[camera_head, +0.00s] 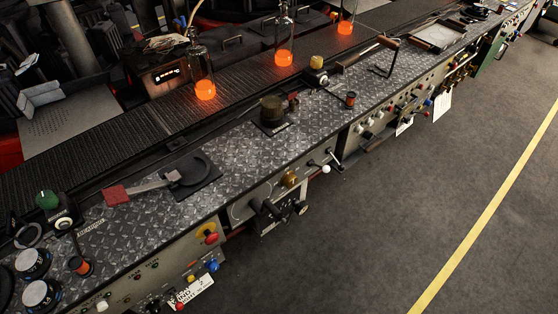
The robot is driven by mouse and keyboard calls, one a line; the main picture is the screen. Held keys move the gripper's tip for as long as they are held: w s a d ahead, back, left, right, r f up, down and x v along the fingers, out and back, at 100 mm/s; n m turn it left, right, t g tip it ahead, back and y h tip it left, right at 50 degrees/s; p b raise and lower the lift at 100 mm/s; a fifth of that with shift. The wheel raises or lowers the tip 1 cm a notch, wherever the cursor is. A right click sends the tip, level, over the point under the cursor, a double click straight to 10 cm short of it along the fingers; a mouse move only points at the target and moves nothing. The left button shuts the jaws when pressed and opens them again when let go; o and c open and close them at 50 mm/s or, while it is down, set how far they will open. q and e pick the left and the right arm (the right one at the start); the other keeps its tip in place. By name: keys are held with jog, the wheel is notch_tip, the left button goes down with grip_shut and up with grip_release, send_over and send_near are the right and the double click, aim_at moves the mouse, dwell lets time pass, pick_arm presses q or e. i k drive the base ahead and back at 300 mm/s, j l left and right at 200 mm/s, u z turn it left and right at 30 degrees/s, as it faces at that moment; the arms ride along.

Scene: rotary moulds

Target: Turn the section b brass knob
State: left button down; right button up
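A brass-coloured knob (290,179) sits on the front panel of the console, a little right of the picture's middle. It is small here, and I cannot read a section label by it. Black handles (270,208) stick out just below and left of it. A white ball-tipped lever (325,169) is to its right. Neither of my grippers is in view, and nothing touches the brass knob.
A long console with a diamond-plate top (235,150) runs from lower left to upper right. It carries a red-handled lever (117,195), a dark round knob (271,108) and a yellow knob (317,62). Glowing bottles (204,85) stand on the conveyor behind. The grey floor (400,220) in front is clear.

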aim_at(288, 180)
jog(key=k+j+u, duration=0.1)
jog(key=k+u, duration=0.25)
jog(key=k+j+u, duration=0.1)
jog(key=u, duration=0.25)
jog(key=l+u, duration=0.1)
jog(key=l, duration=0.65)
jog(key=l+u, duration=0.15)
jog(key=l, duration=0.65)
jog(key=l+u, duration=0.1)
jog(key=l, duration=0.65)
jog(key=l+u, duration=0.1)
jog(key=l, duration=0.65)
jog(key=k+l+u, duration=0.1)
jog(key=l, duration=0.65)
